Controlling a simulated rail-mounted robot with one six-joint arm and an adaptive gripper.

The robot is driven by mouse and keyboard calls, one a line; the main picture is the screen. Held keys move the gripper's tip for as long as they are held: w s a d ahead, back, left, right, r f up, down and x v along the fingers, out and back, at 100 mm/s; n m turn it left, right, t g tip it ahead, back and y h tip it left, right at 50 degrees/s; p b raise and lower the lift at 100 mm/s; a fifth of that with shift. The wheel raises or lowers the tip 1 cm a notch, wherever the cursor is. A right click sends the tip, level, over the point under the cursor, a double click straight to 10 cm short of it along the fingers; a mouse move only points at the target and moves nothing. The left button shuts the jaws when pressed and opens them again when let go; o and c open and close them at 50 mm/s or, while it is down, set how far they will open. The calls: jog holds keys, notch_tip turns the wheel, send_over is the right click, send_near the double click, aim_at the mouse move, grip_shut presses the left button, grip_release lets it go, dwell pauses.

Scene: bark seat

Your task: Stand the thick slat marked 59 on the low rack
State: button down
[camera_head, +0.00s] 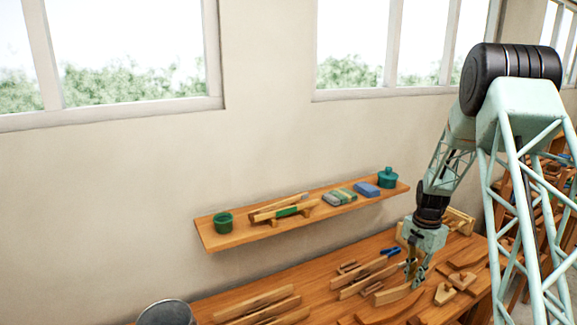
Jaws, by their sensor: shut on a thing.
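My gripper (414,281) is at the right part of the wooden workbench, pointing down. It is shut on a wooden piece that looks like a slat (392,295), low over the bench. The fingers hide part of it, and I cannot tell whether it touches the bench. No number is readable at this size, so I cannot tell which slat is marked 59. Several slats stand on edge in a group (362,279) left of my gripper. More long slats (254,303) stand further left. I cannot tell which support is the low rack.
A wall shelf (228,239) above the bench holds a green pot (223,222), slats, a blue block (366,189) and a teal lidded pot (387,178). A metal bucket (166,313) stands front left. A blue tool (390,251) and wooden pieces (444,294) lie near my gripper.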

jog(key=shift+a, duration=0.1)
jog(key=shift+a+r+b, duration=0.15)
jog(key=shift+a+b, duration=0.25)
jog(key=shift+b, duration=0.05)
jog(key=s+a+r+n+b, duration=0.2)
jog(key=a+n+b, duration=0.2)
jog(key=a, duration=0.3)
jog(key=s+a+r+n+b, duration=0.3)
jog(key=a+n+b, duration=0.1)
jog(key=a+b, duration=0.2)
jog(key=s+a+r+n+b, duration=0.2)
jog(key=a+b, duration=0.4)
jog(key=a, duration=0.3)
jog(key=shift+s+r+n, duration=0.4)
jog(key=shift+s+n, duration=0.1)
jog(key=shift+n, duration=0.6)
